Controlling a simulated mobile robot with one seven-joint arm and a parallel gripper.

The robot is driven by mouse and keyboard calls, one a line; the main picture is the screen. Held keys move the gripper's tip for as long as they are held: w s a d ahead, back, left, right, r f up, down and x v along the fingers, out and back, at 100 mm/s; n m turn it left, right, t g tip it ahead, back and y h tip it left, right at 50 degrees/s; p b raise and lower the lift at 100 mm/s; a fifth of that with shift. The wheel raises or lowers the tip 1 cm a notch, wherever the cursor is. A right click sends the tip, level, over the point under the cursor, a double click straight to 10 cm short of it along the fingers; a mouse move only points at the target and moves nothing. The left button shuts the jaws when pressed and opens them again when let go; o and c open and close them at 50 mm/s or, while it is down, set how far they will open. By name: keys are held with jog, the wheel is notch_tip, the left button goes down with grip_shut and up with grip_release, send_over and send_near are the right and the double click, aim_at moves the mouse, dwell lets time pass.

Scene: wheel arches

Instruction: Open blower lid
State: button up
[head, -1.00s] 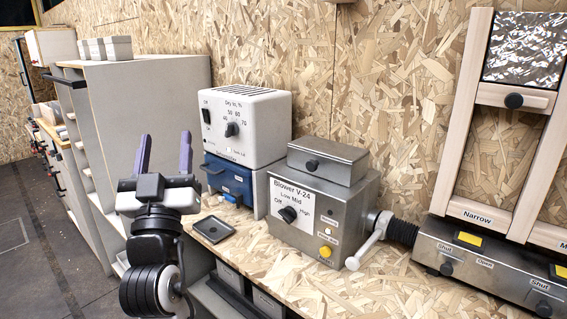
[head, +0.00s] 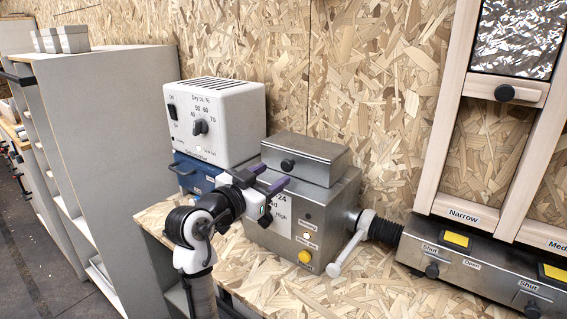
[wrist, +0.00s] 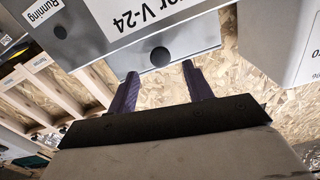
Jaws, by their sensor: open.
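The blower (head: 335,215) is a grey metal box on the wooden bench, with its front label partly hidden by my gripper. Its lid (head: 312,153) is a raised metal box on top, lying flat and closed. A round black knob (head: 288,165) is on the lid's front face. My gripper (head: 275,176) is open and empty, its purple fingers pointing at the lid's front just below the knob in the picture. In the wrist view the knob (wrist: 160,56) shows just beyond and between the two fingertips (wrist: 160,69), apart from them.
A white dryer box (head: 222,115) stands left of the blower on a blue unit (head: 187,173). A lever handle (head: 345,250) and a black hose (head: 382,229) stick out at the blower's right. A tall grey cabinet (head: 115,120) stands left. Bench space in front is clear.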

aim_at(285, 166)
jog(key=p+x, duration=0.1)
jog(key=x, duration=0.5)
jog(key=shift+c, duration=0.4)
grip_shut()
